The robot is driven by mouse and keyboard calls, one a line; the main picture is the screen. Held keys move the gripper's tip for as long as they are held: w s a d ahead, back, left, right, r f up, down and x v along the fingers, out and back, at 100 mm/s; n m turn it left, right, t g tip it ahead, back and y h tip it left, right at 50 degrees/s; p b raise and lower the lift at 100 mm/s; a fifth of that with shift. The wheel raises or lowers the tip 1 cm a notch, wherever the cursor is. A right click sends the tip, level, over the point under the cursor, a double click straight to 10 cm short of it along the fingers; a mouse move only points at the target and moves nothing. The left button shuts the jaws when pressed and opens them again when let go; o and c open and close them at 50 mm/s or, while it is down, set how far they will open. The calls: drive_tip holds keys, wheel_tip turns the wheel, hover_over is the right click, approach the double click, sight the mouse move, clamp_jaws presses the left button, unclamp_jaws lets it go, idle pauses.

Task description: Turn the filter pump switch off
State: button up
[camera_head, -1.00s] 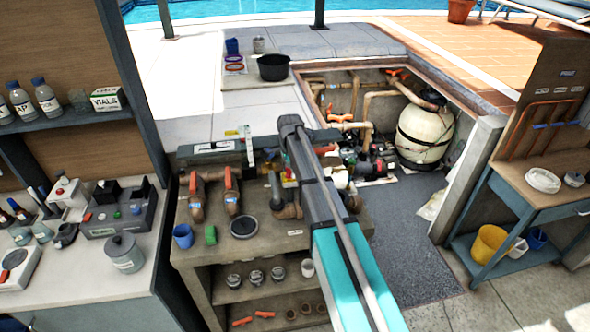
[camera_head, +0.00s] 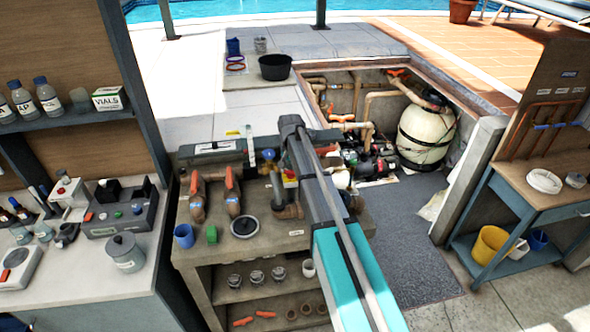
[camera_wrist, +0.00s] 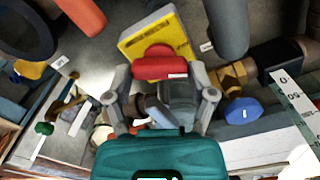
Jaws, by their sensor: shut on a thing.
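A red switch handle (camera_wrist: 160,65) sits on a yellow plate (camera_wrist: 185,38) with dark lettering in the wrist view. A grey housing (camera_wrist: 178,95) shows just below it. My gripper (camera_wrist: 162,72) has one grey finger on each side of the red handle and is shut on it. The handle lies roughly crosswise in this view. In the head view my arm hides most of the switch, and a small bit of yellow and red (camera_head: 290,173) shows beside the arm. The exact finger contact is hard to see.
A blue knob (camera_wrist: 243,111) is close right of my gripper. The tank (camera_head: 425,135) stands in the pit behind.

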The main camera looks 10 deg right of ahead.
drive_tip(key=n, duration=0.5)
drive_tip(key=shift+s+a, duration=0.15)
drive_tip(key=shift+s, duration=0.1)
idle(0.4)
drive_tip(key=o, duration=1.1)
drive_tip(key=shift+c, duration=0.2)
drive_tip(key=shift+w, duration=0.1)
